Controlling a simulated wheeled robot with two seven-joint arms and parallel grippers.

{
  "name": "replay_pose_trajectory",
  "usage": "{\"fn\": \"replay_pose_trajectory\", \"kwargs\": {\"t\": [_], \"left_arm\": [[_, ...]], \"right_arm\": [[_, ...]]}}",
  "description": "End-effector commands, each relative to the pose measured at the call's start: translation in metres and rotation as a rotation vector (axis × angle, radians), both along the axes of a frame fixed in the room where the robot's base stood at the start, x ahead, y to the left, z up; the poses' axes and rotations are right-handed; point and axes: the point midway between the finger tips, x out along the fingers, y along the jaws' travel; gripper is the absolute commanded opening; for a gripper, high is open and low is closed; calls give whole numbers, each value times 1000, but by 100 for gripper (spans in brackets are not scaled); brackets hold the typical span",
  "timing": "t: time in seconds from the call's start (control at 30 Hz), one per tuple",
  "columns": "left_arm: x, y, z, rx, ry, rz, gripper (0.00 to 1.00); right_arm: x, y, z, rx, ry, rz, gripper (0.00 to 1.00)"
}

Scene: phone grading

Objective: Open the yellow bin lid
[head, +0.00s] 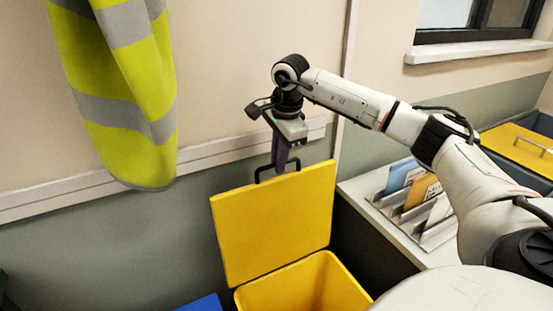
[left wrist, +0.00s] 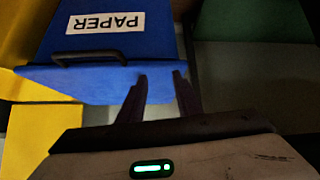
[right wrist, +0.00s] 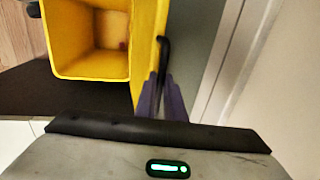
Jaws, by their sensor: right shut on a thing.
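The yellow bin (head: 310,285) stands low in front of the wall, with its yellow lid (head: 275,222) raised nearly upright at its back. A black handle (head: 263,170) is at the lid's top edge. My right gripper (head: 280,168) is shut on this handle from above. In the right wrist view the gripper (right wrist: 160,95) meets the handle (right wrist: 163,60) beside the lid's edge, and the open yellow bin (right wrist: 95,70) shows its inside with a small reddish thing at the bottom. My left gripper (left wrist: 160,92) is open and empty, above a blue bin lid marked PAPER (left wrist: 115,40).
A hi-vis vest (head: 120,90) hangs on the wall at the left. A counter with a file rack (head: 415,200) stands right of the bin. A blue bin (head: 203,303) is at the bottom edge. A green bin (left wrist: 250,20) lies beside the blue one.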

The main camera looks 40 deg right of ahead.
Motion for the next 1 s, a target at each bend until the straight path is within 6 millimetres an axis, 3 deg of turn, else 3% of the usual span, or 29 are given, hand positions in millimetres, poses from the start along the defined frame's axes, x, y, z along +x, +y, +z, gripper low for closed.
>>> {"fn": "replay_pose_trajectory", "kwargs": {"t": [0.03,0.17,0.2,0.3,0.63,0.77,1.0], "left_arm": [[-1,0,-2,0,2,0,31],[-2,0,-3,-1,4,0,31],[-2,0,-3,0,5,0,31],[-3,0,-3,0,7,-1,31],[-3,0,-3,0,5,0,31],[-3,0,-3,0,5,0,31],[-2,0,-5,0,4,0,31]], "right_arm": [[-5,3,-12,2,30,10,0],[-5,3,-12,2,30,10,0],[-5,3,-12,2,31,10,12],[-5,3,-11,1,27,8,28],[-3,1,-5,-1,17,4,28],[-5,2,9,0,14,3,28],[-13,5,57,0,13,5,28]]}}
